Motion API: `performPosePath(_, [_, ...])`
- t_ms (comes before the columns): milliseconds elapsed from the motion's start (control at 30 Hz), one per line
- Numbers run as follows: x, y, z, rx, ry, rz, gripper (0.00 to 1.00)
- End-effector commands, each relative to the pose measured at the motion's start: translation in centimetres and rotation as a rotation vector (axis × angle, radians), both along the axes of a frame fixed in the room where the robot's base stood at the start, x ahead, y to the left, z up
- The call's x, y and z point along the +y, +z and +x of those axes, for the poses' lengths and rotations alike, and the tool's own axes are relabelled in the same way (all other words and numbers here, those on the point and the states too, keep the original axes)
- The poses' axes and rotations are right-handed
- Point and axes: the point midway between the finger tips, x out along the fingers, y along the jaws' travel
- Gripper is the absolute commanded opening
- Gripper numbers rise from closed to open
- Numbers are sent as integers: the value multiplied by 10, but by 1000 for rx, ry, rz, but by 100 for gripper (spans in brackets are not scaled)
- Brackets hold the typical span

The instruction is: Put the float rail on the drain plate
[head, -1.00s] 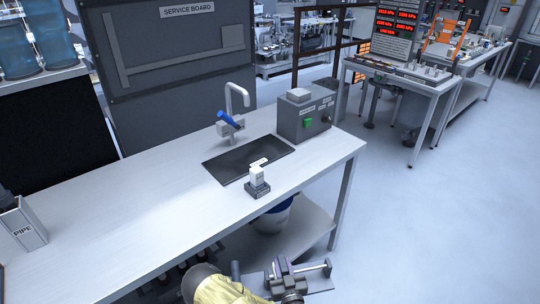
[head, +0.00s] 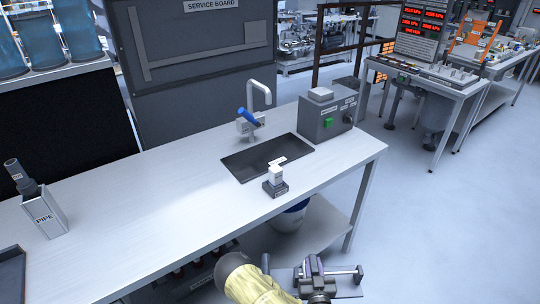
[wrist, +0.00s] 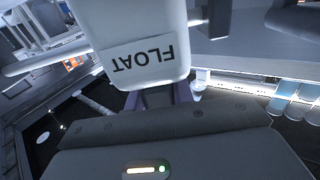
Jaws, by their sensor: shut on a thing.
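My gripper (head: 314,268) is low at the bottom of the head view, in front of the bench. It is shut on the float rail, a pale grey block (wrist: 140,38) whose FLOAT label reads upside down in the wrist view. Grey bars extend to both sides of the block there; the jaws are mostly hidden behind it. In the head view a bar with an upright end (head: 357,273) shows beside my gripper. A dark rectangular basin or plate (head: 245,166) lies in the bench top, above and left of my gripper. I cannot tell whether it is the drain plate.
A small white-topped block (head: 275,179) stands at the dark rectangle's front edge. A tap (head: 257,105) and a grey control box (head: 328,117) stand behind. A PIPE holder (head: 45,212) and a dark tray (head: 12,274) are at left. The bench (head: 150,205) is clear between.

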Motion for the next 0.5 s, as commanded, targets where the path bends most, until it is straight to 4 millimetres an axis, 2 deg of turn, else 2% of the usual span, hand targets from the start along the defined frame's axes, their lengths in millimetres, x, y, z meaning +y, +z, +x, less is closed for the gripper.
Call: performPosePath(500, [-1,85,0,-3,-2,-1,0])
